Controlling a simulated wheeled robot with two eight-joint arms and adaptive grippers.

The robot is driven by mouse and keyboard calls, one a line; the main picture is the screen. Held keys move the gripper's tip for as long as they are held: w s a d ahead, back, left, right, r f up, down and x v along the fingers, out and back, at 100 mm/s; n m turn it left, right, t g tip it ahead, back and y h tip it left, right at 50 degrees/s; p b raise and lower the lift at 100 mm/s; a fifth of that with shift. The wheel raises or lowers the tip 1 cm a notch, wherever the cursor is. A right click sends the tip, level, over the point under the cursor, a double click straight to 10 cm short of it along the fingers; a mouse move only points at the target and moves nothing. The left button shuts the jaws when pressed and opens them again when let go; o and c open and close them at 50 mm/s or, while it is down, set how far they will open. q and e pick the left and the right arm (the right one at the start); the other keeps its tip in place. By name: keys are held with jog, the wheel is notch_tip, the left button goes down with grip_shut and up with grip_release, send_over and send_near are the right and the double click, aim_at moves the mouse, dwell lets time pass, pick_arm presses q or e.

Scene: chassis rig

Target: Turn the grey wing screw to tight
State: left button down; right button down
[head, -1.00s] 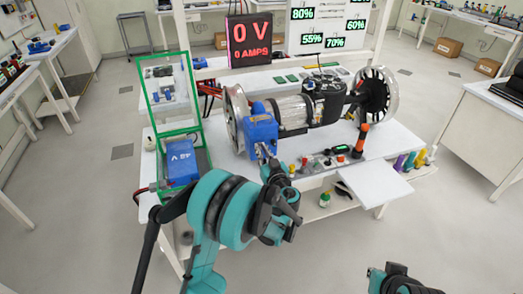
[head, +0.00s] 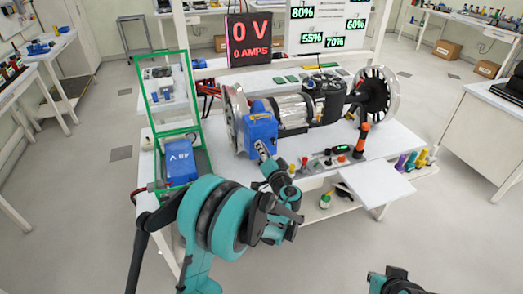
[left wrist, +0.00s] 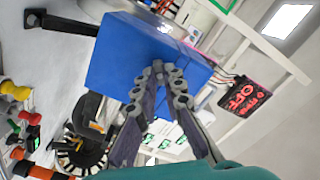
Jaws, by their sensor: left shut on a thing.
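The blue box (head: 261,134) sits at the inner side of the left wheel of the chassis rig. It fills the upper middle of the left wrist view (left wrist: 125,55). My left gripper (head: 262,152) reaches up to the front face of this box. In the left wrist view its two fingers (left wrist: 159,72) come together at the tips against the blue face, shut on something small. Only part of my right arm shows at the lower right in the head view.
The axle rig with its right wheel (head: 377,93) stands on the white table (head: 215,166). A blue 48 V battery (head: 180,161) sits in a green frame (head: 143,80) at left. Several small coloured parts lie along the table's front. The display (head: 249,41) reads 0 V.

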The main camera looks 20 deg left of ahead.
pick_arm(q)
jog(key=m+b, duration=0.1)
jog(key=m, duration=1.6)
jog(key=m+b, duration=0.1)
jog(key=m, duration=0.8)
jog(key=shift+s+a+f+b, duration=0.1)
jog(key=shift+f+b, duration=0.2)
jog(key=shift+b, duration=0.05)
jog(key=c, duration=1.6)
grip_release()
jog(key=v, duration=1.2)
